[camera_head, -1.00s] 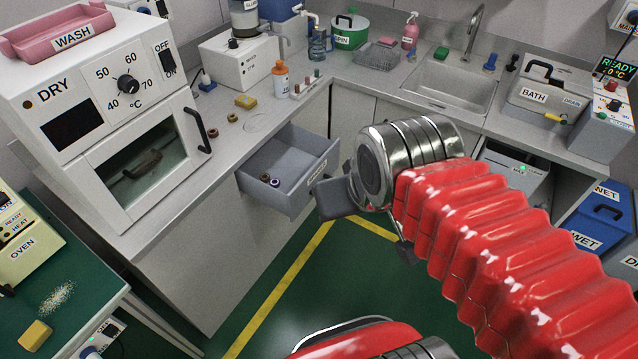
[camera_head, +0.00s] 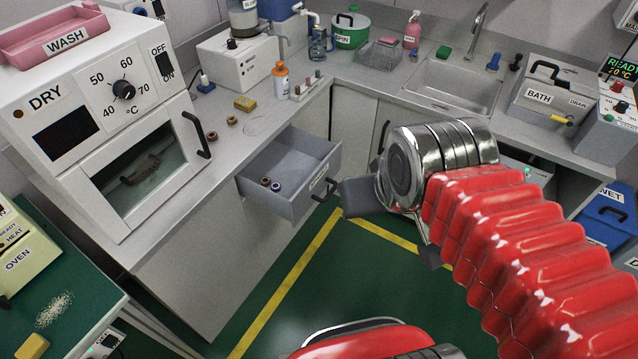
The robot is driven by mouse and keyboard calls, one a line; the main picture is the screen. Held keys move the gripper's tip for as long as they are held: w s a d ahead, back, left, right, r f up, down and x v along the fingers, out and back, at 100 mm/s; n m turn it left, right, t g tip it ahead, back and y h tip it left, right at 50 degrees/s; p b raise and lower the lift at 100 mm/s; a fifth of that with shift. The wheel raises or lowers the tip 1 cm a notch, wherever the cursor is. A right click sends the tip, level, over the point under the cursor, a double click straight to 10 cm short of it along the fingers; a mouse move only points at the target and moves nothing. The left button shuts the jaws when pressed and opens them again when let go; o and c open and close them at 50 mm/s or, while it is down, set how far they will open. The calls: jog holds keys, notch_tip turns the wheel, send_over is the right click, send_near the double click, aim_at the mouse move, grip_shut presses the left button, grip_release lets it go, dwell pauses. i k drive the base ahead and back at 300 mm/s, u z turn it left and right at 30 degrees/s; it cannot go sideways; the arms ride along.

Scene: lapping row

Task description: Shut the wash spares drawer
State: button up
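A grey drawer (camera_head: 289,205) stands pulled out from under the counter, left of centre. Its front carries a small label, too small to read, and a dark handle (camera_head: 328,188). Two small ring-like pieces, one brown (camera_head: 265,181) and one purple and white (camera_head: 276,187), lie inside it. My gripper (camera_head: 388,230) is to the right of the drawer front, with its dark fingers spread apart and nothing seen between them. The left finger is close to the handle in the picture, with a small gap. The gripper body partly hides the fingers.
The DRY oven (camera_head: 125,150) stands at left. Green floor with a yellow line (camera_head: 290,285) lies open below the drawer.

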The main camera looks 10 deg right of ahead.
aim_at(304, 163)
jog(key=i, duration=0.95)
jog(key=u, duration=0.05)
